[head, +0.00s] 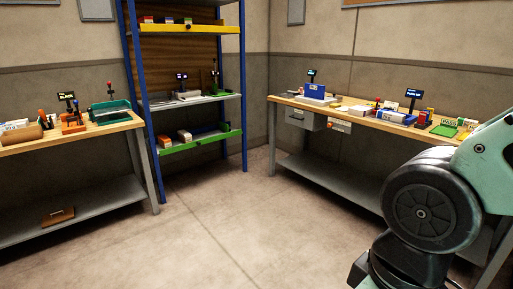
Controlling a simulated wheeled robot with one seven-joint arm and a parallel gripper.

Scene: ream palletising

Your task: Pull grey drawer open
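A grey drawer (299,119) hangs under the left part of the right-hand workbench (343,116), with a dark handle on its front. It looks shut, though it is small and far off in the head view. My arm fills the lower right of the view and hides part of the right-hand bench. My gripper is outside the picture, so its state and any hold are not shown.
A blue-posted shelf rack (243,85) stands in the back corner. A left workbench (100,130) carries several items, and a brown object (58,216) lies on its lower shelf. The floor (225,225) between the benches is clear.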

